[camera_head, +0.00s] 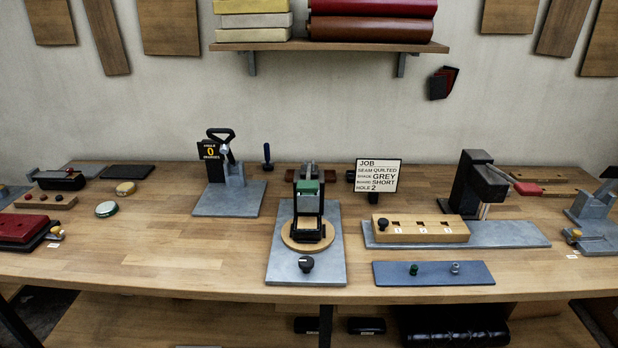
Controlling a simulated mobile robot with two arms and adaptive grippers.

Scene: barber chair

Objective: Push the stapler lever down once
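No device is clearly labelled as a stapler, so I cannot tell for certain which one it is. A black press-like device (468,182) stands upright at the right on a long grey plate (515,234). A lever-like bar with a red end (527,188) appears beside its head; whether they are joined is unclear. Another device (234,174) with a raised black loop handle (220,136) stands left of centre on a grey plate (228,204). A black upright frame with a green block (308,187) stands at the centre on a round wooden disc (295,239). Neither of my grippers is in view.
A job card (378,173) stands behind a wooden block with numbered holes (450,232). A blue mat (390,275) with two small pieces lies in front. Red pads (22,228) and small items lie at the left. The bench (170,255) is clear at left front.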

